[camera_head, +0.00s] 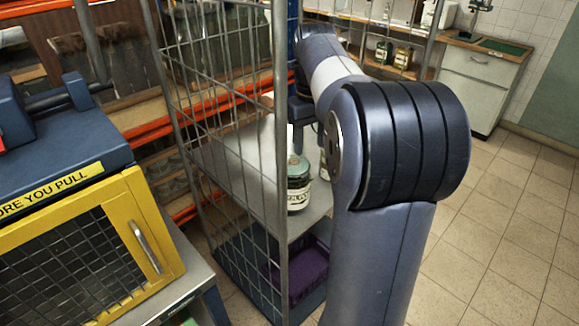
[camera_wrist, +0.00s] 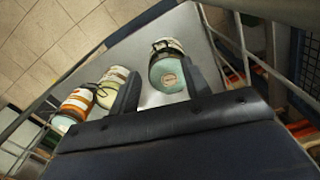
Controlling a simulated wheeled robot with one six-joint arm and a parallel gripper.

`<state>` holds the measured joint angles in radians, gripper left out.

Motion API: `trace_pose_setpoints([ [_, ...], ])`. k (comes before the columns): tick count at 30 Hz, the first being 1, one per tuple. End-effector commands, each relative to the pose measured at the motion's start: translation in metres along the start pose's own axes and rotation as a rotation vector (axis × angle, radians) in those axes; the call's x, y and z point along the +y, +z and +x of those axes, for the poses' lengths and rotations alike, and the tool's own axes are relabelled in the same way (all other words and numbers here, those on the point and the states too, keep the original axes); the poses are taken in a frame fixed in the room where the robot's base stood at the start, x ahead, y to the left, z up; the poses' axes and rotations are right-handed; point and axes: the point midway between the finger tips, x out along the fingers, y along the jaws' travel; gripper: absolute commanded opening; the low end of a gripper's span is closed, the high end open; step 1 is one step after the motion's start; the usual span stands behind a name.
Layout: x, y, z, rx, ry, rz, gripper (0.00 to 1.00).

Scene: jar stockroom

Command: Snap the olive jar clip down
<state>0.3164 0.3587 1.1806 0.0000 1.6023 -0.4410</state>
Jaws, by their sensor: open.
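A jar with a pale green lid (camera_head: 299,166) and a cream label with dark lettering stands upright on the middle shelf of a wire cage trolley; I cannot read the label fully. In the wrist view a green-lidded jar (camera_wrist: 168,75), seemingly the same one, lies between and beyond my fingers, with dark wire at its far side. Whether its clip is up or down is unclear. My gripper (camera_wrist: 160,68) is open and empty, its two fingers either side of the jar in the picture; contact cannot be told.
Orange-labelled jar (camera_wrist: 76,104) and cream-lidded jar (camera_wrist: 110,88) stand left on the shelf in the wrist view. The trolley's wire side (camera_head: 232,130) rises near the green-lidded jar. A purple crate (camera_head: 302,275) sits below. A yellow mesh door (camera_head: 75,255) is at left; tiled floor is clear at right.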

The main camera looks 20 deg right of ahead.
Motion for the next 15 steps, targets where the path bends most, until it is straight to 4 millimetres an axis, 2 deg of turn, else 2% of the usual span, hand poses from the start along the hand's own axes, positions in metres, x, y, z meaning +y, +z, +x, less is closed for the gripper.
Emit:
trace_pose_setpoints([
  [15, -0.001, 0.001, 0.088, -0.003, -0.001, 0.000, 0.45],
])
